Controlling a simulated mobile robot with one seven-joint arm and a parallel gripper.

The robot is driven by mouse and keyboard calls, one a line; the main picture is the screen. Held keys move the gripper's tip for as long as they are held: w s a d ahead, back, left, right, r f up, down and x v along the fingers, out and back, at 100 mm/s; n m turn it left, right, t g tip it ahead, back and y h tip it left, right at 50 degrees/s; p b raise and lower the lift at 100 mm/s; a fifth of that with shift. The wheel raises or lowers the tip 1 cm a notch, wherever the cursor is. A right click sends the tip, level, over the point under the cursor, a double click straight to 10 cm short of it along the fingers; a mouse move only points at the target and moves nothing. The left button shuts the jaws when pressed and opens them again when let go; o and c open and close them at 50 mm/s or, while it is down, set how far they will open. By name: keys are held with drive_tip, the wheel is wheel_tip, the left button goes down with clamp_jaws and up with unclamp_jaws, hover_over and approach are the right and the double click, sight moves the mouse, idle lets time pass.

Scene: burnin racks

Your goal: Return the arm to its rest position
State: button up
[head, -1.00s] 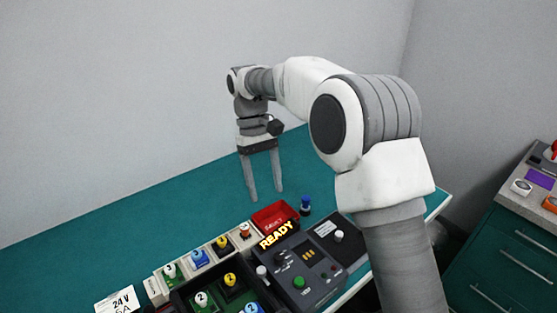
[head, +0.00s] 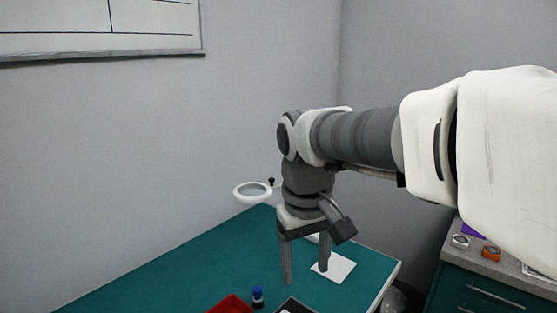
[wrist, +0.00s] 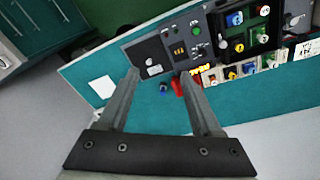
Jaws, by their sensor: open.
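My gripper (head: 306,262) hangs fingers-down above the teal bench (head: 180,272) in the head view. Its two fingers are apart with nothing between them. In the wrist view my gripper (wrist: 160,75) is also open and empty. My arm reaches in from the right of the head view, its forearm about level and its wrist bent down.
A red bin (head: 231,305) and a blue-capped item (head: 258,297) stand near the gripper. A white sheet (head: 335,268) lies on the bench, and a round magnifier (head: 252,191) is behind. The wrist view shows a control panel (wrist: 180,47). A cabinet (head: 480,290) stands right.

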drive_tip(key=s+d+f+m+t, duration=0.2)
drive_tip(key=s+d+m+t, duration=0.2)
drive_tip(key=s+d, duration=0.5)
drive_tip(key=s, duration=0.3)
drive_tip(key=shift+d+f, duration=0.2)
drive_tip(key=shift+f, duration=0.1)
